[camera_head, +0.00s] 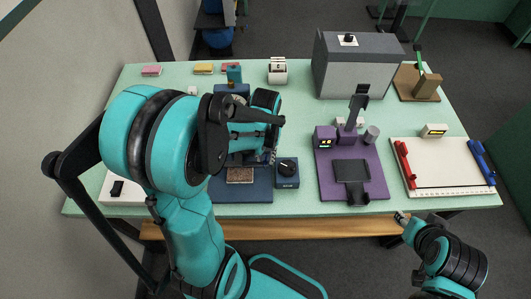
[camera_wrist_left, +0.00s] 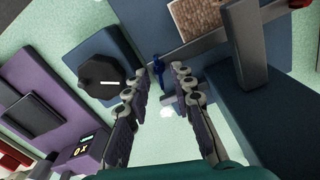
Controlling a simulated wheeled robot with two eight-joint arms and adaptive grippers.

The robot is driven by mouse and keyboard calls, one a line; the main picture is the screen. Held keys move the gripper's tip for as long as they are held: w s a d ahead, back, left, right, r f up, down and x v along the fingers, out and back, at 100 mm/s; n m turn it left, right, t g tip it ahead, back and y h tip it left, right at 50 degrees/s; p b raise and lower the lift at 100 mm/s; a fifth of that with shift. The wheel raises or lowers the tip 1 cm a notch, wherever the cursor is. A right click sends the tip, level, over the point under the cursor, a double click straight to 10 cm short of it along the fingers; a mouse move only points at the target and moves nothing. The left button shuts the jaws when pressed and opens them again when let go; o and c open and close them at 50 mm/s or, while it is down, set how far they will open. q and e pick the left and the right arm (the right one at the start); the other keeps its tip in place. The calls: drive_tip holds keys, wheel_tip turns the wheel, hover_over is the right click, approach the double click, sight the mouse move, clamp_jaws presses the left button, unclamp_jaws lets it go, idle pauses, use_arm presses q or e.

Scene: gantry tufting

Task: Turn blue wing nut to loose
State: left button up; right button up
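The blue wing nut (camera_wrist_left: 158,64) shows in the left wrist view as a small upright blue piece beside the dark blue frame of the tufting rig (camera_wrist_left: 178,52). My left gripper (camera_wrist_left: 159,78) is open, with its two fingers on either side of the wing nut's line. The nut sits at or just beyond the fingertips; I cannot tell whether either finger touches it. In the head view my left arm hides the wing nut and most of that gripper. My right gripper (camera_head: 402,218) is low at the table's front edge, away from the rig; its opening is too small to read.
A box with a black knob (camera_head: 287,172) stands right of the rig, close to my left fingers. A brown tufted patch (camera_head: 240,175) is on the rig. A purple stand (camera_head: 352,180) and a white board with red and blue clamps (camera_head: 440,178) stand farther right.

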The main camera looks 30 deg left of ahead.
use_arm(q)
wheel_tip(320, 180, up, 12)
idle(0.5)
drive_tip(key=shift+f, duration=0.1)
